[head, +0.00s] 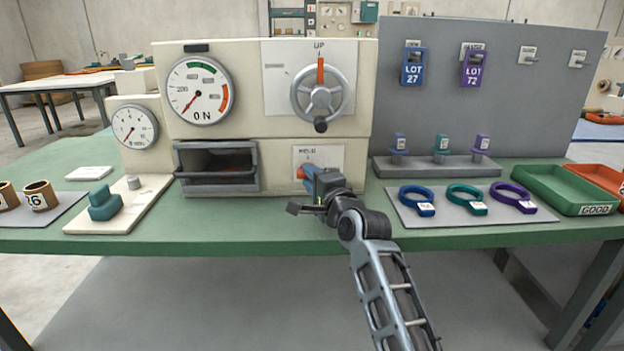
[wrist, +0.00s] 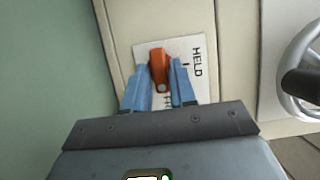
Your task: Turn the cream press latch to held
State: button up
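The cream press (head: 250,75) stands on the green bench with a white latch plate low on its front right. The orange latch (head: 303,173) shows just left of my gripper (head: 312,180), lying about level. In the wrist view the latch (wrist: 159,68) lies between my two blue fingers (wrist: 161,82), one along each side. Narrow strips of plate seem to show beside it, so the fingers look open around it. The word HELD is on the plate (wrist: 205,75), turned sideways in the wrist view. A second word is partly hidden by the fingers.
A handwheel (head: 320,95) with a dark knob sits above the latch plate; its rim shows at right in the wrist view. An open drawer (head: 216,166) is left of the latch. A grey mat with coloured rings (head: 464,197) lies to the right.

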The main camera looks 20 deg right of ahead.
grip_shut()
jog(key=shift+p, duration=0.35)
jog(key=shift+r+n+p, duration=0.25)
jog(key=shift+n+p, duration=0.25)
jog(key=shift+p, duration=0.15)
jog(key=n+g+p, duration=0.1)
jog(key=n+p, duration=0.1)
jog(key=p, duration=0.1)
jog(key=shift+r, duration=0.15)
jog(key=n+g+p, duration=0.1)
jog(key=p, duration=0.1)
jog(key=n+g+h+p, duration=0.1)
jog(key=n+p, duration=0.1)
jog(key=shift+a+n+h, duration=0.15)
jog(key=shift+n+h, duration=0.15)
jog(key=n+g+h+p, duration=0.1)
jog(key=n, duration=0.2)
jog(key=shift+a+h+p, duration=0.1)
jog(key=shift+h+p, duration=0.25)
jog(key=shift+h, duration=0.05)
jog(key=n+g+h, duration=0.1)
jog(key=n+h, duration=0.1)
jog(key=n, duration=0.1)
jog(key=shift+w+a+n+b, duration=0.1)
jog(key=shift+a+n+b, duration=0.05)
jog(key=shift+n+b, duration=0.25)
